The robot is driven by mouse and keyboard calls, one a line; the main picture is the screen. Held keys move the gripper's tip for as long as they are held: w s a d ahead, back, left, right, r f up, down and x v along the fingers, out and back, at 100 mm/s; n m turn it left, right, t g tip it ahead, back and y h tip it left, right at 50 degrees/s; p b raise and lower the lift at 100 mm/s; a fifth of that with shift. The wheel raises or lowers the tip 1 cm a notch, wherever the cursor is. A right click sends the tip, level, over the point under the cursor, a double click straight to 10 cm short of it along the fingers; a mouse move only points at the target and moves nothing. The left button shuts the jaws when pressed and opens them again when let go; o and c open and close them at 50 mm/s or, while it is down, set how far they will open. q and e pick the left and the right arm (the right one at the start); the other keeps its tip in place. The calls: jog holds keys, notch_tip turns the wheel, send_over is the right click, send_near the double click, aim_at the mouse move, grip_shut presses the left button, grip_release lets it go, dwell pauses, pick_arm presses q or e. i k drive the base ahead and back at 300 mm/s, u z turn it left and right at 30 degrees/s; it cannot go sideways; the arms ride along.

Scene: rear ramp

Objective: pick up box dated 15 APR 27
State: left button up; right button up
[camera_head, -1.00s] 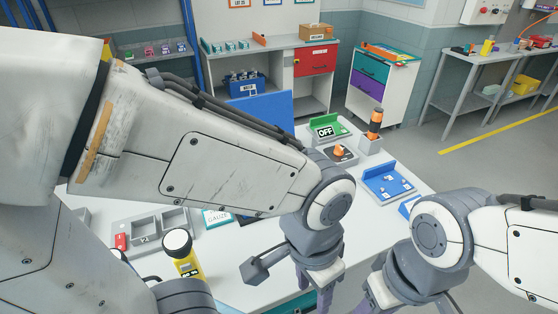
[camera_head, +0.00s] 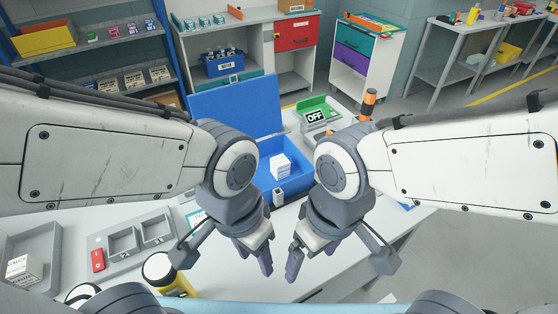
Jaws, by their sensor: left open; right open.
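A small white box (camera_head: 280,166) with print lies inside the open blue bin (camera_head: 300,187) on the worktable. Another white printed box (camera_head: 22,272) sits in the grey tray (camera_head: 50,235) at the left. Small boxes (camera_head: 135,78) also stand on the blue shelf at the back left. I cannot read a date on any of them. My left gripper (camera_head: 254,258) and my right gripper (camera_head: 300,258) are open and empty, side by side over the table's front, nearer to me than the blue bin. My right forearm and wrist hide part of the bin's right side.
A grey two-pocket holder (camera_head: 140,238), a red switch (camera_head: 97,260) and a yellow bottle (camera_head: 180,285) stand at the front left. The table's front middle is bare.

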aim_at(280, 166)
jog(key=k, duration=0.5)
jog(key=z, duration=1.35)
jog(key=i, duration=1.7)
jog(key=u, duration=2.9)
